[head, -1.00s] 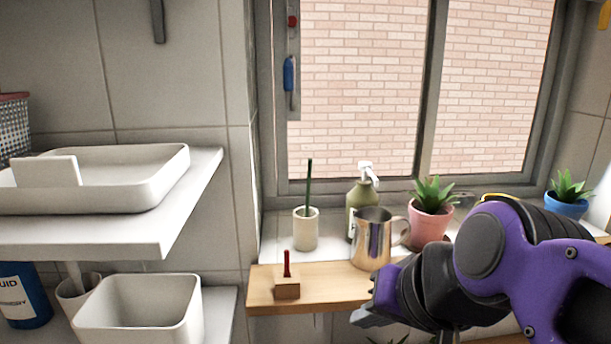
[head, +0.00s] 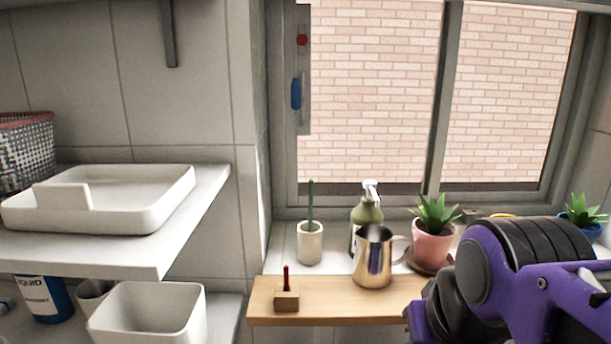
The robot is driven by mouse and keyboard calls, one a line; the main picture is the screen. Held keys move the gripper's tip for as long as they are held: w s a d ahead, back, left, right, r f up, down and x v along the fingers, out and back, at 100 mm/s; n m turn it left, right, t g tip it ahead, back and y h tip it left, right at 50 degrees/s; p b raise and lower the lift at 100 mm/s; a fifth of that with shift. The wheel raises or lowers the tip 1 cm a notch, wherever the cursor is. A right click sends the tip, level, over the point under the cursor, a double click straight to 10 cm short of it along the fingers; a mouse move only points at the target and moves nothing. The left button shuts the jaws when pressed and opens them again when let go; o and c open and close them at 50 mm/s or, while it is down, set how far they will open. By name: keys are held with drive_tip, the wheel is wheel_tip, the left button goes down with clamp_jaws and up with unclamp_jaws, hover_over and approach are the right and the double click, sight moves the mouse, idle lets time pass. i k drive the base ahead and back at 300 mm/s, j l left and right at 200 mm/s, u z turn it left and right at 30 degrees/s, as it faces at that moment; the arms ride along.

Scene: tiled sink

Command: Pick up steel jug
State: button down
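The steel jug (head: 373,258) is a shiny metal pitcher standing upright on the wooden board (head: 335,312) below the window. Its handle is on its right side. My purple and black arm is at the lower right, to the right of and in front of the jug. My gripper fingers are not visible; the end of the arm runs out of the bottom of the head view. The arm and the jug appear apart.
A green soap bottle (head: 366,214) stands just behind the jug. A pink-potted plant (head: 434,240) is close on its right, and a white cup (head: 310,243) with a green stick is at its left. A small wooden block (head: 286,299) sits on the board's left end. White shelves (head: 130,248) are at left.

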sight(373, 262)
drive_tip(key=k+j+z, duration=0.15)
drive_tip(key=z, duration=0.35)
drive_tip(key=k+z, duration=0.3)
drive_tip(key=z, duration=0.2)
